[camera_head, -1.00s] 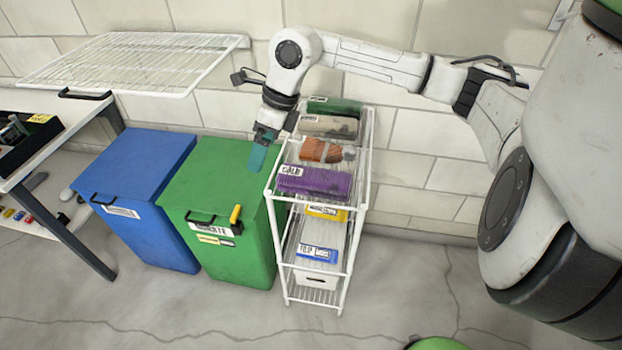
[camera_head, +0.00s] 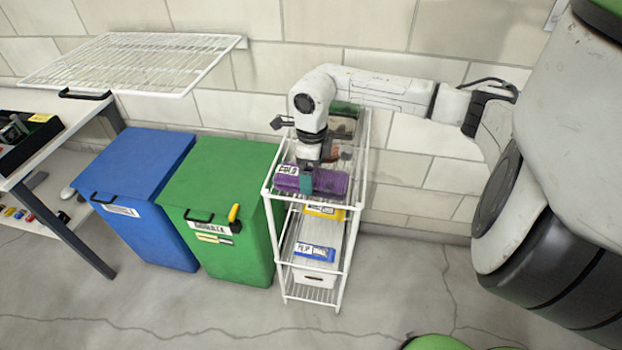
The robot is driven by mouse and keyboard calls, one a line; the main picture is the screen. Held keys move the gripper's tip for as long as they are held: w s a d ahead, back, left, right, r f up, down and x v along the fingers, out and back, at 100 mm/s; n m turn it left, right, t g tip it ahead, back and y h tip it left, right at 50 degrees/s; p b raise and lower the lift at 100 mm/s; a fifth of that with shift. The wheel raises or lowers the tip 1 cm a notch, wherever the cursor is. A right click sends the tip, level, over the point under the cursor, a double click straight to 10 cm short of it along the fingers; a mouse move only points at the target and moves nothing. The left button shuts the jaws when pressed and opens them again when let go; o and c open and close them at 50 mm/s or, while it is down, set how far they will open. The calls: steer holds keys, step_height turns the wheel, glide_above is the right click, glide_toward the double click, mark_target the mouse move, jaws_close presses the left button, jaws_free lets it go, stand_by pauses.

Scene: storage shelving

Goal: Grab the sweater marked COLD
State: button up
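The purple folded sweater (camera_head: 332,184) lies on the top shelf of the white wire rack (camera_head: 355,240). A white label at its left end carries small print that looks like COLD, though it is hard to read now. My gripper (camera_head: 307,183) is above the rack, pointing down, with a teal finger against the front of the purple sweater. Only one finger shows clearly, so I cannot tell whether it is closed on the cloth. My arm hides much of the orange item behind the sweater.
A yellow item (camera_head: 325,211) and a blue labelled item (camera_head: 315,251) lie on lower shelves. A green item (camera_head: 345,108) is at the rack's back. A green bin (camera_head: 225,170) and a blue bin (camera_head: 145,170) stand left of the rack. Clear floor lies in front.

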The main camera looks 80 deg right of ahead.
steer(key=shift+f, duration=1.35)
steer(key=shift+c, duration=0.3)
steer(key=c, duration=1.2)
